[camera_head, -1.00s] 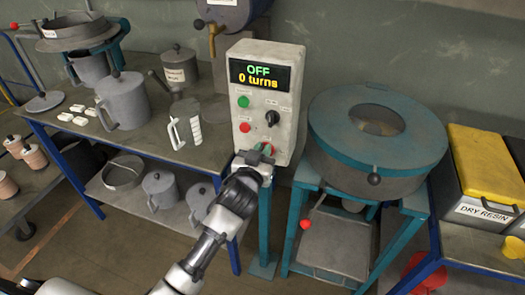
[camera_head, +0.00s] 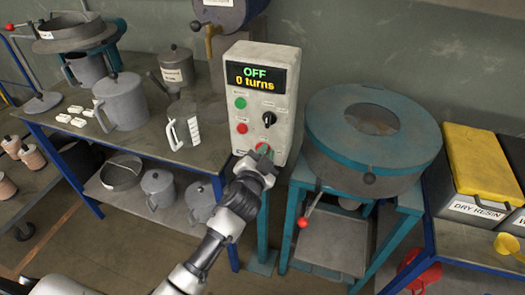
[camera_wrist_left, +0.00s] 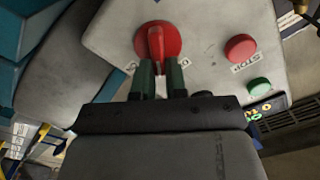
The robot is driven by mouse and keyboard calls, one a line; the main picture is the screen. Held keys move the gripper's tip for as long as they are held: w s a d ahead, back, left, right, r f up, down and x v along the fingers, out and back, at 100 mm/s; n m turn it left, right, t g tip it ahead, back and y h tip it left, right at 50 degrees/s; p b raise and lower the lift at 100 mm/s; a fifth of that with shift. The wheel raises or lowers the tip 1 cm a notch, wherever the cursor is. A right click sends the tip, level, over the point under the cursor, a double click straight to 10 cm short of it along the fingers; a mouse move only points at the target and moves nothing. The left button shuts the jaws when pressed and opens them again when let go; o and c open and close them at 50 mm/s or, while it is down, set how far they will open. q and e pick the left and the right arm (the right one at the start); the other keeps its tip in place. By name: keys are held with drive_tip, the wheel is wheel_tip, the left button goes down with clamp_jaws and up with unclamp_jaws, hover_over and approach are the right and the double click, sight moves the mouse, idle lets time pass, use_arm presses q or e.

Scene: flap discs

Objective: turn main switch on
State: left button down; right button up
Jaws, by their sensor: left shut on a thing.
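The control box (camera_head: 284,125) is pale grey and stands on a teal post. Its display (camera_head: 262,76) reads "OFF" and "0 turns". The red rotary main switch (camera_wrist_left: 157,41) is low on the box's face. My left gripper (camera_wrist_left: 160,67) is at the switch, its green-padded fingers shut on the raised red handle. In the head view my left gripper (camera_head: 262,155) partly covers the switch. A green button (camera_head: 240,103), a red button (camera_head: 242,128) and a black knob (camera_head: 269,119) sit above it. My right gripper is in neither view.
A teal-rimmed round machine (camera_head: 330,135) stands close to the box's right, with a red-tipped lever (camera_head: 303,222). A bench (camera_head: 200,155) with a jug (camera_head: 120,100) and white blocks is on the left. Yellow-lidded bins (camera_head: 478,160) are at the far right.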

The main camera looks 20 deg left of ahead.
use_arm(q)
drive_tip(key=shift+d+f+m+p, duration=0.15)
drive_tip(key=shift+f+m, duration=0.1)
drive_tip(key=shift+m, duration=1.45)
drive_tip(key=shift+d+f+m+p, duration=0.1)
drive_tip(key=shift+f+m, duration=0.2)
drive_tip(key=shift+m, duration=1.4)
drive_tip(key=shift+d+f+m+p, duration=0.15)
drive_tip(key=shift+f+m, duration=0.1)
drive_tip(key=shift+m, duration=1.45)
drive_tip(key=c, duration=1.2)
unclamp_jaws()
drive_tip(key=shift+o, duration=0.2)
drive_tip(key=s+b, duration=0.1)
drive_tip(key=s, duration=1)
drive_tip(key=shift+a, duration=0.2)
drive_tip(key=shift+w+f, duration=0.1)
drive_tip(key=shift+f, duration=0.05)
